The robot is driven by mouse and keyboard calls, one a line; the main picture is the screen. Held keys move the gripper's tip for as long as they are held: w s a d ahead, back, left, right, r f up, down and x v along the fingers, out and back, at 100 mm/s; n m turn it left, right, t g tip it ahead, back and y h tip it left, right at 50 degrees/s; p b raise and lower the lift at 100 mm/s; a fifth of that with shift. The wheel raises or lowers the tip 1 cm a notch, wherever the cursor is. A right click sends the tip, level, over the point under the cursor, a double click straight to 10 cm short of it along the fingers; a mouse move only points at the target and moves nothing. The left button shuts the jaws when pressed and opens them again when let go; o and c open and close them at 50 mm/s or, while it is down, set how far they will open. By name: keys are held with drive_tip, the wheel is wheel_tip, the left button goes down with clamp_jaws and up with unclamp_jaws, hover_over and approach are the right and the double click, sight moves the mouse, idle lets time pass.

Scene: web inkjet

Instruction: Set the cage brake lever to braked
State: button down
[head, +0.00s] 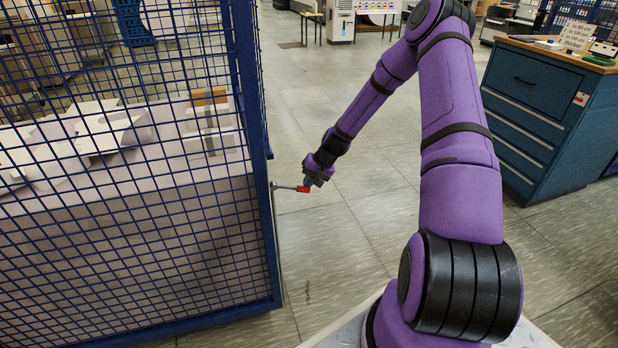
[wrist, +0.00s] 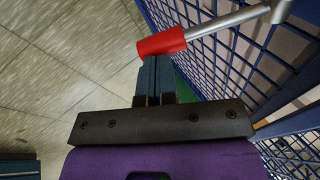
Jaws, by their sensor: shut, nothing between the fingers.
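The brake lever is a grey rod (head: 284,187) with a red grip (head: 302,189), standing out roughly level from the right corner of the blue mesh cage (head: 262,120). In the wrist view the red grip (wrist: 163,42) lies just beyond my fingertips, and the grey rod (wrist: 230,22) runs from it to a round pivot. My gripper (head: 309,183) is at the lever's outer end. In the wrist view its fingers (wrist: 154,62) are shut together with nothing between them. Their tips appear to touch or nearly touch the red grip. No brake marking is readable.
Inside the cage a pale block (head: 170,160) carries papers and a small wooden-topped item. A teal drawer cabinet (head: 545,105) stands at the right. The tiled floor (head: 340,240) between cage and cabinet is clear. Tables and machines stand far back.

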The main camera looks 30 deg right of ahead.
drive_tip(key=shift+a+f, duration=0.1)
drive_tip(key=shift+f, duration=0.8)
